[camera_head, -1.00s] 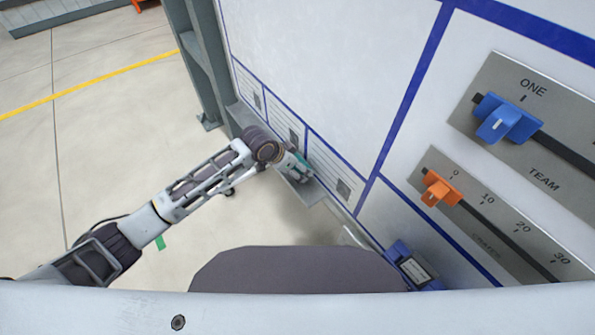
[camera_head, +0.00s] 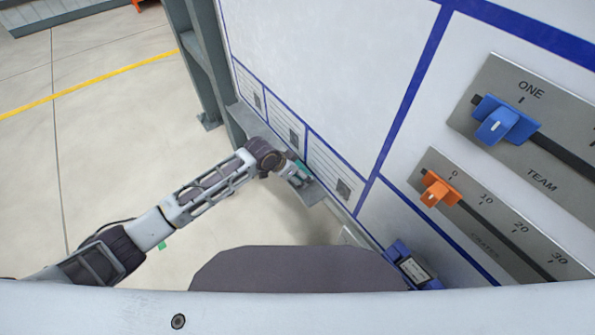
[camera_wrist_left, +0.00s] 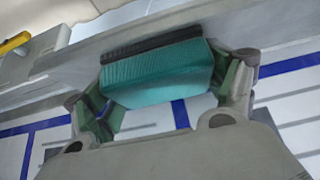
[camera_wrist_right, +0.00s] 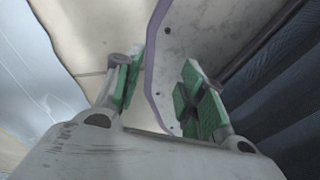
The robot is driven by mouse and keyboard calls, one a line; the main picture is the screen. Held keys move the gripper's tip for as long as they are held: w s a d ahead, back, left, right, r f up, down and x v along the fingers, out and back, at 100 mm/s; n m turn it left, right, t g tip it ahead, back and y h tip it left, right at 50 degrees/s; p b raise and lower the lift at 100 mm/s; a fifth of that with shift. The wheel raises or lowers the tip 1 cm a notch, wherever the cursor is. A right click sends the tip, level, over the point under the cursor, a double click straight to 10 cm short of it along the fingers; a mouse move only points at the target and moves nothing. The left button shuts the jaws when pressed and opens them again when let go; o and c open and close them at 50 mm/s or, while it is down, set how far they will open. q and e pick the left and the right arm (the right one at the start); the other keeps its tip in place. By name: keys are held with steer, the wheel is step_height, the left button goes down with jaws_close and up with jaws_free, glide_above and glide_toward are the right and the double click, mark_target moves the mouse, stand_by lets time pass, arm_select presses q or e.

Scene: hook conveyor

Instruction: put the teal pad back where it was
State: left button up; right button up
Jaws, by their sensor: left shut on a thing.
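The teal pad (camera_wrist_left: 158,78) sits between the fingers of my left gripper (camera_wrist_left: 168,95), with a dark strip along its far edge. In the left wrist view the pad is up against or just above a grey ledge (camera_wrist_left: 215,42); I cannot tell if it touches. In the head view my left gripper (camera_head: 297,175) is at the grey ledge (camera_head: 314,193) along the foot of the white board, and only a sliver of teal shows there. My right gripper (camera_wrist_right: 160,95) shows in the right wrist view with its green-padded fingers apart and nothing between them.
The white board (camera_head: 330,60) with blue lines rises beside the ledge. A blue slider (camera_head: 506,122) and an orange slider (camera_head: 440,190) stick out at right. A blue device (camera_head: 412,268) sits low by the board. A grey post (camera_head: 195,60) stands behind. Open floor lies left.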

arm_select(q)
steer(key=o, duration=0.8)
steer(key=shift+r, duration=0.15)
steer(key=shift+v, duration=6)
